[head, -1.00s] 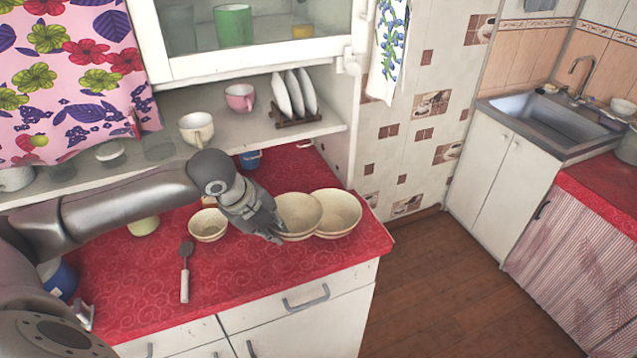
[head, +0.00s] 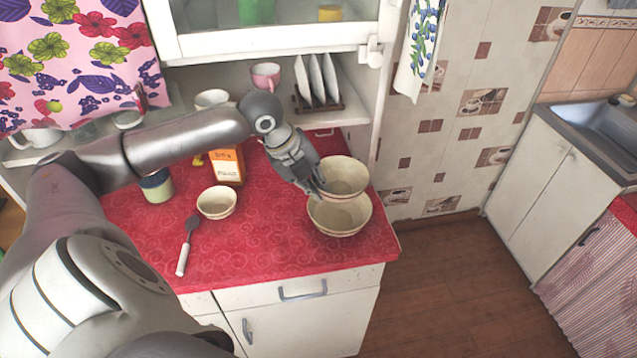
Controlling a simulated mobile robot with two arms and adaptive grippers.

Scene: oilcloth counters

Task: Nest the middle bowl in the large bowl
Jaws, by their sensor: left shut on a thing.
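The middle bowl (head: 343,172), cream with a dark band, is held at its left rim by my left gripper (head: 318,187), whose fingers are shut on it. The large bowl (head: 340,217), also cream, stands upright on the red counter near its right front corner. In the picture the middle bowl overlaps the far side of the large bowl and looks raised; I cannot tell whether they touch. The inside of the large bowl is mostly visible. A small bowl (head: 217,202) stands apart to the left. My right gripper is out of view.
A spatula with a white handle (head: 182,260) lies on the red counter (head: 265,250). An orange and white carton (head: 228,166) and a jar (head: 157,187) stand behind. The shelf above holds cups and a plate rack (head: 318,100). The counter's front middle is clear.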

